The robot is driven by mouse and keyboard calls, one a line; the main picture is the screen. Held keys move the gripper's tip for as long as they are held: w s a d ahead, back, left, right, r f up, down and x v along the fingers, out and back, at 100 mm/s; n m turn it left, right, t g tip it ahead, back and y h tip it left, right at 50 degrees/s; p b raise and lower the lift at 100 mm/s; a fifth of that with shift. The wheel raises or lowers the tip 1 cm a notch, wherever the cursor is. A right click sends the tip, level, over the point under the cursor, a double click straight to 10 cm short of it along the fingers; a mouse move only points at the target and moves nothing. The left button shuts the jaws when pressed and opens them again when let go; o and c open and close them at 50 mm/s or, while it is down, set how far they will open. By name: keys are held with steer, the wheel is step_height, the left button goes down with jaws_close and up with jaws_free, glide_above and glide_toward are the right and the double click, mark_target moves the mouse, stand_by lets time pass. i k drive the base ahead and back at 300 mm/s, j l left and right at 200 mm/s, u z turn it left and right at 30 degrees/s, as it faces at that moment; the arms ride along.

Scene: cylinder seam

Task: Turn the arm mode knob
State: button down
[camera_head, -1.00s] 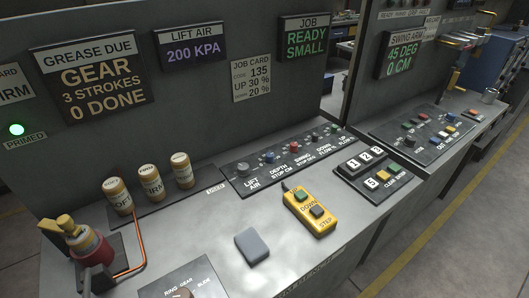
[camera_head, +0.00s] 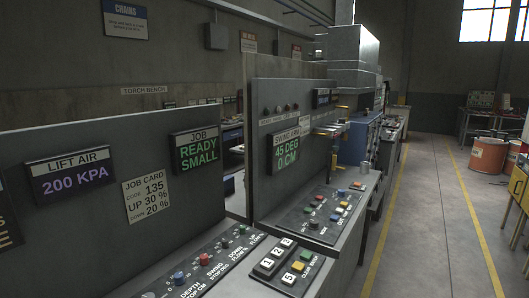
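No knob with a readable "arm mode" label shows. A dark control panel (camera_head: 312,232) with several coloured buttons and knobs lies on the far bench, below the swing arm display (camera_head: 286,152), which reads 45 DEG, 0 CM. Its labels are too small to read. A row of small knobs (camera_head: 291,108) sits on the upright panel above the display. The near bench has a knob strip (camera_head: 215,262) with a blue, a red and other knobs marked depth, swing and down. My gripper is not in view.
A keypad (camera_head: 284,262) stands between the knob strip and the far panel. The job display (camera_head: 196,149) reads READY SMALL; the lift air display (camera_head: 71,173) reads 200 KPA. Open floor (camera_head: 425,215) with yellow lines lies right of the benches. Orange drums (camera_head: 488,155) stand farther back.

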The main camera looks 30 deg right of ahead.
mark_target(313, 223)
steer(key=i+l, duration=0.15)
steer(key=l, duration=0.35)
steer(key=i+l, duration=0.15)
steer(key=l, duration=0.35)
steer(key=i+l+u, duration=0.1)
steer(key=l, duration=0.4)
steer(key=i+l, duration=0.15)
steer(key=l, duration=0.4)
steer(key=i+l+u, duration=0.1)
steer(key=l, duration=0.4)
steer(key=i+l, duration=0.15)
steer(key=l, duration=0.35)
steer(key=i+l, duration=0.1)
steer(key=l, duration=0.45)
